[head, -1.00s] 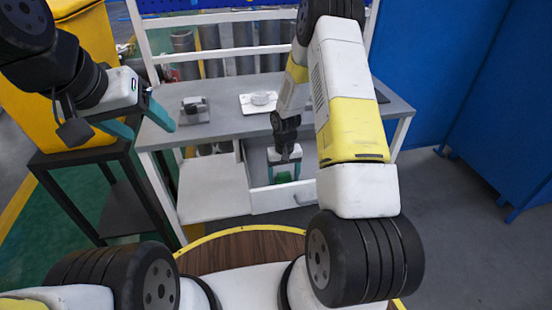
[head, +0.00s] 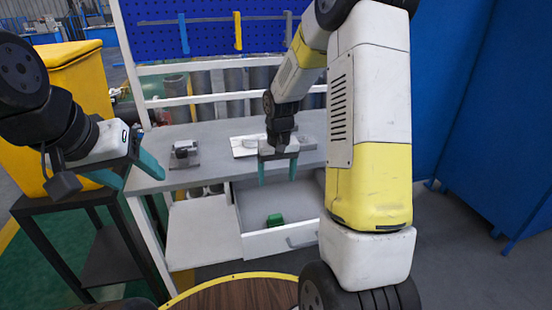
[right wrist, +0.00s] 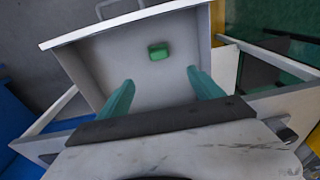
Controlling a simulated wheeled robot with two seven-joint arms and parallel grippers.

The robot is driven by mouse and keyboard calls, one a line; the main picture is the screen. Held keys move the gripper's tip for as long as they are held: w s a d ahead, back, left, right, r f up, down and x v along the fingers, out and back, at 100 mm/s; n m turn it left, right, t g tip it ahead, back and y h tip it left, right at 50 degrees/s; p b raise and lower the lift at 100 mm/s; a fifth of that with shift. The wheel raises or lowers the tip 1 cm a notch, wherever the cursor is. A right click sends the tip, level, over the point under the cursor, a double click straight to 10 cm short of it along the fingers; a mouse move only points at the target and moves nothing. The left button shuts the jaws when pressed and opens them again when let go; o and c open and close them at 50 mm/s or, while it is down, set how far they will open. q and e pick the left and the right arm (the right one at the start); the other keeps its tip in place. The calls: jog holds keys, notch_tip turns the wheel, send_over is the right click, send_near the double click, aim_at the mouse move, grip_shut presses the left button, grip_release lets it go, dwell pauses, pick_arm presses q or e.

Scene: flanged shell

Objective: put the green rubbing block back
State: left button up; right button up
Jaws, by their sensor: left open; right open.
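The green rubbing block (head: 275,220) lies inside the open drawer (head: 283,240), near its front wall. In the right wrist view the green block (right wrist: 158,52) rests on the bare drawer floor, apart from my fingers. My right gripper (head: 278,172) is open and empty, above the back part of the drawer, with its teal fingers pointing down. Its fingers also show in the right wrist view (right wrist: 160,92). My left gripper (head: 130,176) is open and empty, left of the workbench.
The grey bench top (head: 215,140) carries a small dark device on a plate (head: 185,152) and a white tray (head: 246,146) with a light item. A low white shelf (head: 203,230) is left of the drawer. A dark stand (head: 75,205) is at left.

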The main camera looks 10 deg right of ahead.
jog(key=s+r+t, duration=0.3)
jog(key=s+r, duration=0.6)
jog(key=r, duration=0.6)
jog(key=s+a+r+t+y, duration=0.1)
jog(key=s+r, duration=0.2)
jog(key=s, duration=0.3)
jog(key=s+a+r+t+y, duration=0.1)
jog(key=s+r, duration=0.2)
jog(key=s, duration=0.4)
jog(key=shift+s+r, duration=0.2)
jog(key=shift+r, duration=0.1)
jog(key=shift+a, duration=0.1)
